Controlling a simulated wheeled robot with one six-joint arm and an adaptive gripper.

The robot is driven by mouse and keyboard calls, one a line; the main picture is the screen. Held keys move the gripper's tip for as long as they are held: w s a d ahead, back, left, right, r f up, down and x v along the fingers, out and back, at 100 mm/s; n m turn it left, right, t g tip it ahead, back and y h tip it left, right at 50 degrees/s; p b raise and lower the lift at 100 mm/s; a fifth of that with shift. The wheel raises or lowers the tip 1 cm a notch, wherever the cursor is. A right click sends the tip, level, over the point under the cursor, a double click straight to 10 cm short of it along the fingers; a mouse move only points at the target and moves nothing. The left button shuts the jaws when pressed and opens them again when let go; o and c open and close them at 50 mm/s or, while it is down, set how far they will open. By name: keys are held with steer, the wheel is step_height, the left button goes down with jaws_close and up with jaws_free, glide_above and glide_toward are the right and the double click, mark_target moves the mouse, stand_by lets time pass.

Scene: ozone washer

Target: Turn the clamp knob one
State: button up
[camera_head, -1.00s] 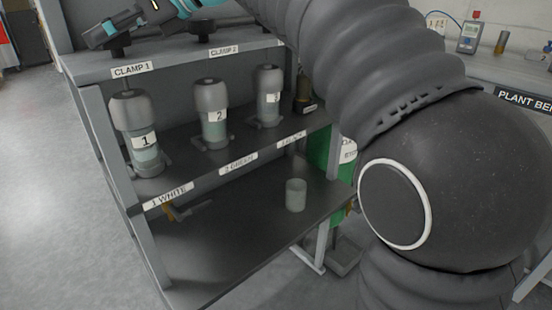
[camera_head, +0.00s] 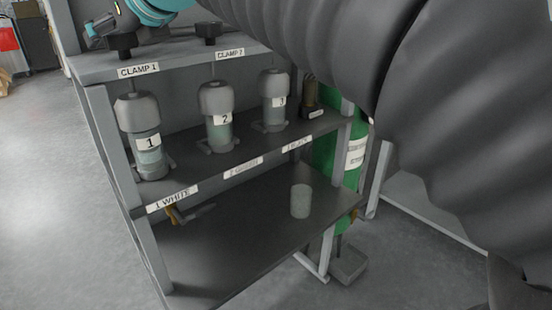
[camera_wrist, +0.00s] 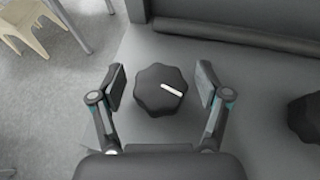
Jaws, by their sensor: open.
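The clamp one knob (camera_wrist: 162,89) is a black, lobed knob with a white pointer line. In the wrist view it sits between the two open fingers of my gripper (camera_wrist: 160,88), with a gap on each side. The pointer runs from the middle toward the right, slightly downward. In the head view the knob's black stem (camera_head: 124,46) shows above the CLAMP 1 label (camera_head: 138,71). My gripper (camera_head: 108,32) is partly cut off by the top edge there and hides the knob's upper part. I cannot tell the height between fingers and knob.
A second black knob (camera_wrist: 304,120) is at the right in the wrist view, above the CLAMP 2 label (camera_head: 230,54) in the head view. Numbered bottles (camera_head: 150,145) stand on the shelf below. A cup (camera_head: 301,201) stands on the lower shelf. A green cylinder (camera_head: 325,152) is behind.

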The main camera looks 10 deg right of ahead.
steer(key=v, duration=1.4)
steer(key=s+d+f+n+h, duration=0.1)
steer(key=d+f+n+h, duration=0.1)
steer(key=d+f+n, duration=0.3)
steer(key=s+d+f+n+g+h, duration=0.1)
steer(key=d+f+n, duration=0.4)
steer(key=f, duration=0.6)
steer(key=s+d+f+n+g+h+p, duration=0.1)
steer(key=s+d+f+n+h, duration=0.1)
steer(key=d+f+n, duration=0.3)
step_height(320, 180, down, 4)
steer(key=shift+r+n+h, duration=0.2)
steer(key=shift+n+h, duration=0.6)
